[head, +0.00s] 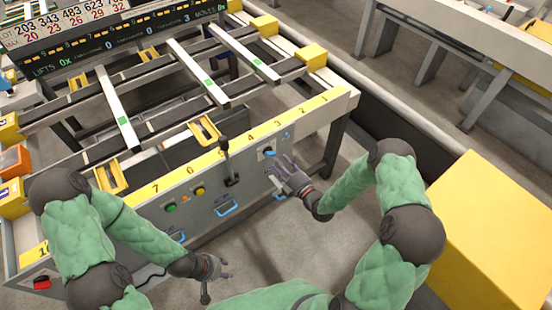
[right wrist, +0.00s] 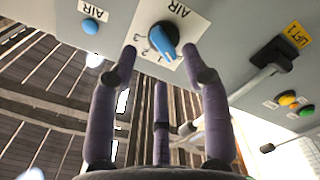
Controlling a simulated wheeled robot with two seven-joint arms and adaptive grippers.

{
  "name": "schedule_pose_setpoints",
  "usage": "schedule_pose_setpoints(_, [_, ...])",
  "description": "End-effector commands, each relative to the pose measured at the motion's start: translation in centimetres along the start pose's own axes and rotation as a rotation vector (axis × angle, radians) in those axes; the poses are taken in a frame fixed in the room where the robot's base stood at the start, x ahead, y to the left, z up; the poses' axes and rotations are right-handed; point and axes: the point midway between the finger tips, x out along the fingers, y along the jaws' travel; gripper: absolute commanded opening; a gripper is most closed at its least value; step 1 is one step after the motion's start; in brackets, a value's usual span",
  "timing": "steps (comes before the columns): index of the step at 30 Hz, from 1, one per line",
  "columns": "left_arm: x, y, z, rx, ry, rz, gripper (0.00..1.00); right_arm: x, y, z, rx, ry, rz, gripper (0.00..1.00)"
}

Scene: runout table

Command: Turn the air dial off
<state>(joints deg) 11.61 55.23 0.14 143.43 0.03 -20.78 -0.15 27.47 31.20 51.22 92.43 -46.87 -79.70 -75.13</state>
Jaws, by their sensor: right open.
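The air dial (right wrist: 163,38) is a blue pointer knob on a dark base, set on a white plate marked AIR with small numerals. In the head view the dial (head: 268,152) is on the right part of the grey front panel. My right gripper (head: 286,168) is at the panel, just in front of the dial. In the right wrist view its purple fingers (right wrist: 160,62) are spread, with two tips close on either side of the knob; I cannot tell whether they touch it. My left gripper (head: 216,268) hangs low, away from the panel; its finger state is unclear.
A blue button (right wrist: 90,26), also labelled AIR, sits beside the dial plate. A black lever (head: 228,160) sticks out left of the dial. Green and orange buttons (head: 184,202) and blue handles (head: 226,209) are further left. A yellow block (head: 490,230) stands at the right.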

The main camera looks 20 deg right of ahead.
Motion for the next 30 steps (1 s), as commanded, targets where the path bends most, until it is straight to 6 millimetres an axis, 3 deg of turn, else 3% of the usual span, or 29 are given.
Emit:
schedule_pose_setpoints(6, [0.0,0.0,0.0,0.0,0.0,0.0,0.4,-4.5,0.1,0.2,0.001,-0.005,0.001,0.48])
schedule_pose_setpoints(12, [0.0,0.0,0.0,0.0,0.0,0.0,0.4,-7.1,0.0,0.1,0.0,-0.003,0.0,0.48])
schedule_pose_setpoints(30, [0.0,0.0,0.0,0.0,0.0,0.0,0.4,-8.0,0.0,0.0,0.0,0.0,0.0,0.48])
